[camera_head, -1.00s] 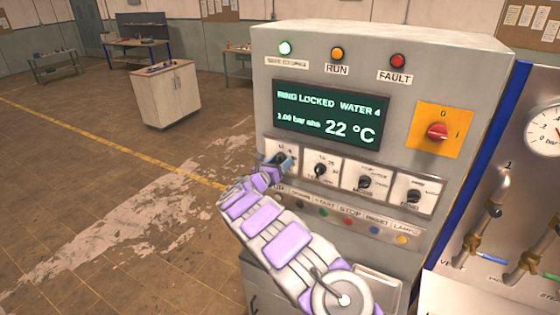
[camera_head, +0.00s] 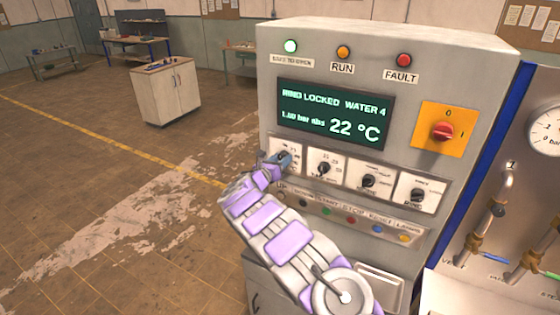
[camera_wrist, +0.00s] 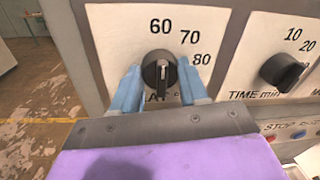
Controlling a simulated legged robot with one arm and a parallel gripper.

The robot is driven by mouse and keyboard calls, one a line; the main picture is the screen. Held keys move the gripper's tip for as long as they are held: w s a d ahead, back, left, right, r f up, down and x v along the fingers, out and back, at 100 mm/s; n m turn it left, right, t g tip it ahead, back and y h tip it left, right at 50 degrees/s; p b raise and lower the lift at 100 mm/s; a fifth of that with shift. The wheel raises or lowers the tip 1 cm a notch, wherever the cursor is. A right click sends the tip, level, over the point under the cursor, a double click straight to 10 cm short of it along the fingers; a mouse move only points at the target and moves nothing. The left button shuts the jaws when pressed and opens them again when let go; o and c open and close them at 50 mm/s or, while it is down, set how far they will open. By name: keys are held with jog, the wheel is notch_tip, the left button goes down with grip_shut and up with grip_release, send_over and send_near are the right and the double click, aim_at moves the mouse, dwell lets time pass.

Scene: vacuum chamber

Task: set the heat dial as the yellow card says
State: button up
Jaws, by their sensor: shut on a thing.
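The heat dial is a black knob (camera_wrist: 159,69) with a pale pointer line, on a white plate with 60, 70 and 80 around its upper right. Its label is partly hidden and reads "AT". The pointer line looks roughly upright, near 60, but which end marks the setting is unclear. My gripper (camera_wrist: 160,88) has its two blue fingers on either side of the knob, shut on it. In the head view my gripper (camera_head: 284,161) is at the leftmost dial of the row and hides most of it. I see no readable yellow card.
The time dial (camera_wrist: 281,71) sits just right, with more dials beyond. A button row (camera_head: 350,217) runs below. The display (camera_head: 335,116) reads "LOCKED", "WATER 4" and 22 °C. A red switch (camera_head: 443,131) on a yellow plate is upper right.

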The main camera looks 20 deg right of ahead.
jog(key=shift+a+f+m+b, duration=0.15)
jog(key=shift+f+m+b, duration=0.15)
jog(key=shift+b, duration=0.4)
jog(key=m+y+b, duration=0.1)
jog(key=m+b, duration=0.9)
jog(key=b, duration=0.5)
jog(key=shift+s+r, duration=0.1)
jog(key=m+b, duration=0.4)
jog(key=b, duration=0.1)
jog(key=shift+s+r, duration=0.1)
jog(key=shift+m+b, duration=0.3)
jog(key=o, duration=0.9)
jog(key=shift+s+r, duration=0.15)
jog(key=shift+o, duration=0.7)
jog(key=shift+t, duration=0.3)
